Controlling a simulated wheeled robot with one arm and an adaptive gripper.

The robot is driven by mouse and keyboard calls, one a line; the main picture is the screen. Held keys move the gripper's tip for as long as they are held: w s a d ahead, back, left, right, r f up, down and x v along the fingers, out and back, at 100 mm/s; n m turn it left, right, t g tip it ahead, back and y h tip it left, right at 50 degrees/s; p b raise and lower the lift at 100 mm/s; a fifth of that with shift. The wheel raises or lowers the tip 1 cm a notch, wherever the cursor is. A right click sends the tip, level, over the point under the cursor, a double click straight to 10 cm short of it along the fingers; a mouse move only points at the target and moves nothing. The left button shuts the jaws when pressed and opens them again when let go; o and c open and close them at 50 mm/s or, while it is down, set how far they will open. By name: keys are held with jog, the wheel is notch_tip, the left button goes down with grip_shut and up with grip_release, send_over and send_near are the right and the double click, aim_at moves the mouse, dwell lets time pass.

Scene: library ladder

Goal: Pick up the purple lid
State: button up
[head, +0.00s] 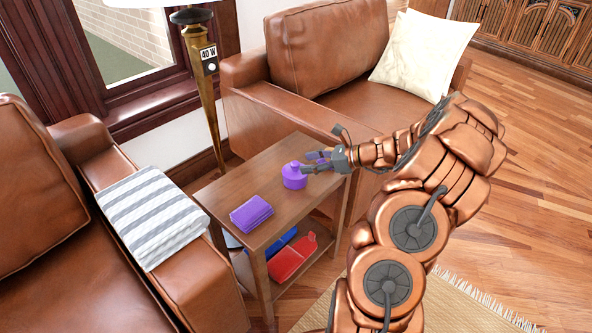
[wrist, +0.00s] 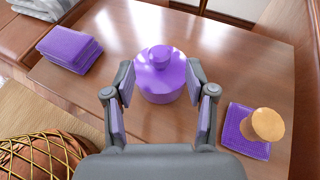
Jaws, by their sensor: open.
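The purple lid (head: 293,168) has a round knob on top. It sits on a round purple pot (head: 294,182) on the wooden side table (head: 270,178). In the wrist view the lid (wrist: 160,70) is straight ahead, at the top centre between the fingers, with the pot's side (wrist: 160,96) showing below it. My gripper (wrist: 160,88) is open and empty, its purple-padded fingers on the left and right of the pot's near side. In the head view my gripper (head: 314,163) is close to the pot's right side. I cannot tell whether any finger touches it.
A stack of purple cloths (head: 251,213) lies on the table's near left. A purple mat (wrist: 240,130) with a wooden knob-shaped item (wrist: 268,124) lies right of the gripper in the wrist view. A lamp (head: 205,80) and leather armchairs (head: 310,50) surround the table; red and blue items (head: 291,258) lie below.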

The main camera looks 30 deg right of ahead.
aim_at(296, 163)
jog(key=shift+b+x, duration=0.35)
jog(key=shift+x, duration=1.65)
jog(key=shift+r, duration=0.2)
grip_shut()
